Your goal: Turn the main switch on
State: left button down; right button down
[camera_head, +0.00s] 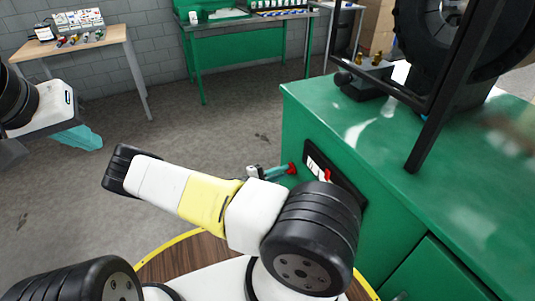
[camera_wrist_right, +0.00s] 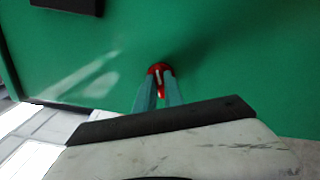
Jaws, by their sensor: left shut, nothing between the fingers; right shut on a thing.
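The main switch appears to be the red round knob (camera_head: 292,169) on the green side of the cabinet (camera_head: 300,115). In the wrist view the red knob (camera_wrist_right: 157,68) sits against the green panel, with a pale bar on it. My right gripper (camera_head: 285,170) is shut on the knob, its teal fingers on either side of it in the wrist view (camera_wrist_right: 158,92). The fingers hide part of the knob, and its angle is hard to read. My left gripper (camera_head: 85,140) is shut and empty at the far left, well away from the cabinet.
A dark panel with white and red parts (camera_head: 340,185) is on the cabinet side, right of the knob. A black-framed machine (camera_head: 430,100) stands on the cabinet top. A wooden table (camera_head: 75,47) and a green workbench (camera_head: 235,50) stand behind. The grey floor between is clear.

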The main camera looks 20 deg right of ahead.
jog(key=m, duration=0.4)
jog(key=shift+f+m, duration=0.15)
jog(key=shift+m, duration=0.25)
dwell(0.4)
jog(key=c, duration=1.4)
grip_release()
jog(key=shift+c, duration=0.2)
jog(key=a, duration=0.8)
jog(key=shift+s, duration=0.35)
